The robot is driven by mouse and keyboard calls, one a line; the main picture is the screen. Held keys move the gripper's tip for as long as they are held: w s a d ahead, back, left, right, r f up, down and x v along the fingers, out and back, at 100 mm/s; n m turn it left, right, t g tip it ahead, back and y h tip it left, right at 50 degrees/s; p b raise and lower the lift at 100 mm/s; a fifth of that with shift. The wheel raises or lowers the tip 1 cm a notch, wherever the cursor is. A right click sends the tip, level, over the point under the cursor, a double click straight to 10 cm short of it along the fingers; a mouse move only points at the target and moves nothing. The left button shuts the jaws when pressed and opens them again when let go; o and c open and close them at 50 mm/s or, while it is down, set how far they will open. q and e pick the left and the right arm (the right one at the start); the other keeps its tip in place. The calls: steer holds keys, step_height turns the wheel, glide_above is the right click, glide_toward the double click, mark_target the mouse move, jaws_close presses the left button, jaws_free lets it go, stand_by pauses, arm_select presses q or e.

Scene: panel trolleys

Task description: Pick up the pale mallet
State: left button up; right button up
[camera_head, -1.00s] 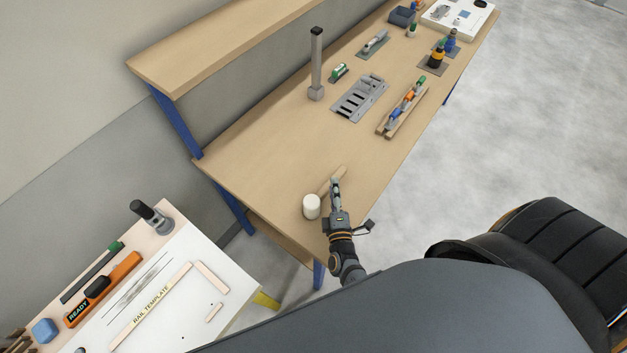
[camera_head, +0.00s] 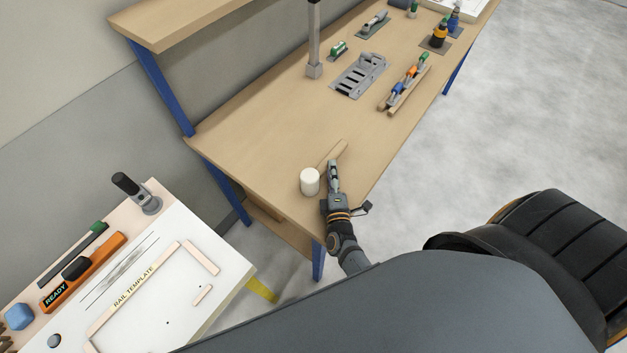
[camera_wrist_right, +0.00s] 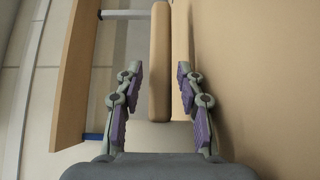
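The pale mallet lies near the front edge of the wooden bench. Its white cylindrical head (camera_head: 310,181) and part of its light wooden handle (camera_head: 338,149) show in the head view. My right gripper (camera_head: 333,166) is beside the head, at the handle, and covers part of it. In the right wrist view, the handle (camera_wrist_right: 160,62) runs lengthwise between the two spread fingers of the right gripper (camera_wrist_right: 158,72), with a gap on both sides. The gripper is open. How far the fingers are above the handle I cannot tell. My left gripper is not in view.
The wooden bench (camera_head: 250,140) is clear around the mallet. Farther along stand a grey post (camera_head: 314,45), a slotted grey rack (camera_head: 360,75) and a wooden holder with coloured handles (camera_head: 405,88). A white-topped trolley (camera_head: 190,290) stands at the lower left.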

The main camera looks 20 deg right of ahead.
steer(key=b+x, duration=0.1)
steer(key=x, duration=0.3)
steer(key=shift+w+f, duration=0.15)
steer(key=shift+c, duration=0.2)
steer(key=c, duration=0.7)
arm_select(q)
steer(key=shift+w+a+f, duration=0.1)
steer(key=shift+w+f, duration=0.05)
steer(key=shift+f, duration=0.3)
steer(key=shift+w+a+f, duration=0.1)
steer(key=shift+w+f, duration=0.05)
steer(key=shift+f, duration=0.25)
arm_select(e)
jaws_close()
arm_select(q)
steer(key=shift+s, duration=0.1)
